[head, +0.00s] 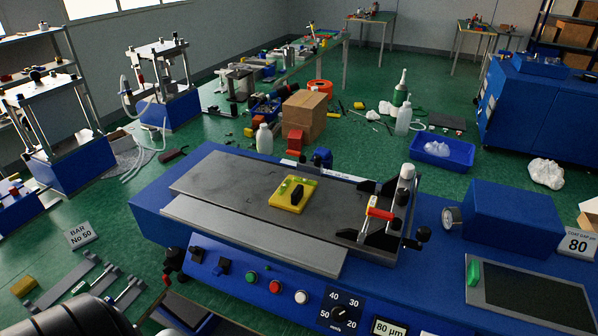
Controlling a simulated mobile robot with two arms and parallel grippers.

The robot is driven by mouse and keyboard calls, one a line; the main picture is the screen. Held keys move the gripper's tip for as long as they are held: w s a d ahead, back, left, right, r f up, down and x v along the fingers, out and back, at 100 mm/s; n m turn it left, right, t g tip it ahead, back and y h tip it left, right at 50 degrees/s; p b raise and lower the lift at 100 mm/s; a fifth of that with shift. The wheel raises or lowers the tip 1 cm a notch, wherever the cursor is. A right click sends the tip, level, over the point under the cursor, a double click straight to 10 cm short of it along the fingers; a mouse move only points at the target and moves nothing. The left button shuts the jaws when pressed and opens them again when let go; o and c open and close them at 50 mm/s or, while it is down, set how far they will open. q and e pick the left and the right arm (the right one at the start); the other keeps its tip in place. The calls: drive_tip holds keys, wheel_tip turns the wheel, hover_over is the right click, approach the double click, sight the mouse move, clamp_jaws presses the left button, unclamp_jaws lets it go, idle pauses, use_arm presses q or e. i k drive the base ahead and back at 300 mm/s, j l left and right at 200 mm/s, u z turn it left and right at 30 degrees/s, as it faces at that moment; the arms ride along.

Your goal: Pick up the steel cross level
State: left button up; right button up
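A flat yellow piece with small green vial-like parts and a black knob (293,194) looks like the cross level; its top shows yellow rather than bare steel. It lies flat on the grey metal plate (225,180) of the blue press bench, near the plate's middle. Nothing holds it or covers it. Neither of my grippers can be made out in the head view. A dark rounded part at the lower left edge looks like part of my own arm.
A black clamp carriage with a red and yellow handle (380,213) stands on the plate right of the yellow piece. A blue box with a gauge (512,218) stands further right. Buttons and a dial (340,313) line the front. The plate's left half is clear.

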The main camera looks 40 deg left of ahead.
sight(294, 192)
drive_tip(key=u, duration=1.15)
drive_tip(key=z, duration=0.1)
